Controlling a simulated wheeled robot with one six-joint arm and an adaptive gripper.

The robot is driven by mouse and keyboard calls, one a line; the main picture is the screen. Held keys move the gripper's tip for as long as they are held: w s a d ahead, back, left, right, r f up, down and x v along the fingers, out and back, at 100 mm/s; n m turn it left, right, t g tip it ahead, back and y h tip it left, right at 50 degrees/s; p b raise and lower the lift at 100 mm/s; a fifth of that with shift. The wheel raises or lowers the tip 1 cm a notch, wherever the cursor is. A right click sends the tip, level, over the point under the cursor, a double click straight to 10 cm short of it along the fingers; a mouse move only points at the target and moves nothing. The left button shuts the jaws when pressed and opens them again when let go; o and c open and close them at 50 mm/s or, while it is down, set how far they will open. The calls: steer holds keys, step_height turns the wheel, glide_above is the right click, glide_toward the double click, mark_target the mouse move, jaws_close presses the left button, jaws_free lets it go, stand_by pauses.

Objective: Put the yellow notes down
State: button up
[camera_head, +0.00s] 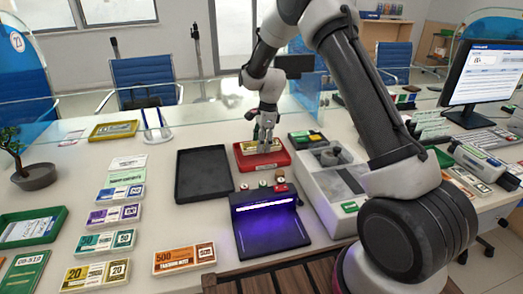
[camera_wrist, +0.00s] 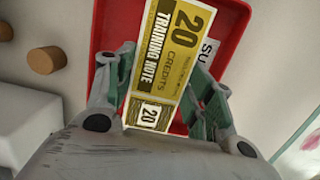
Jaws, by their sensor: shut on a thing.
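My gripper (camera_head: 264,139) is over the red tray (camera_head: 242,164) in the middle of the counter. In the wrist view my gripper (camera_wrist: 163,85) is shut on a yellow bundle of 20-credit training notes (camera_wrist: 174,45), with a finger on each long side. The red tray (camera_wrist: 236,25) lies right beneath the notes. I cannot tell whether the notes touch the tray floor. Part of a printed label shows beside them in the tray. Another yellow 20 stack (camera_head: 95,274) lies at the front left of the counter.
A black tray (camera_head: 204,174) is left of the red tray. A lit purple lamp device (camera_head: 270,222) stands in front, with small stamps (camera_head: 280,178) between. A grey-white machine (camera_head: 330,180) is close on the right.

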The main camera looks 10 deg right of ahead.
steer(key=shift+f, duration=1.6)
steer(key=o, duration=1.1)
steer(key=shift+f, duration=0.1)
steer(key=shift+o, duration=0.2)
steer(key=r, duration=0.4)
steer(key=d+r, duration=0.1)
steer(key=r, duration=0.3)
steer(key=d+r, duration=0.1)
steer(key=r, duration=0.3)
steer(key=shift+s+r, duration=0.1)
steer(key=shift+r, duration=0.05)
steer(key=s+d+r+n+t, duration=0.1)
steer(key=s+d+r+n, duration=0.3)
steer(key=s+r, duration=0.5)
steer(key=s+d+r+n+t, duration=0.1)
steer(key=s+d+r+n, duration=0.3)
steer(key=s+r, duration=0.45)
steer(key=s+d+n+t+h, duration=0.1)
steer(key=s+n, duration=0.4)
steer(key=s, duration=0.6)
steer(key=s+d+n+t, duration=0.1)
steer(key=s+d+n, duration=0.3)
steer(key=s, duration=0.7)
steer(key=shift+r+n+h, duration=0.35)
steer(key=shift+n+h, duration=0.05)
steer(key=shift+n, duration=0.1)
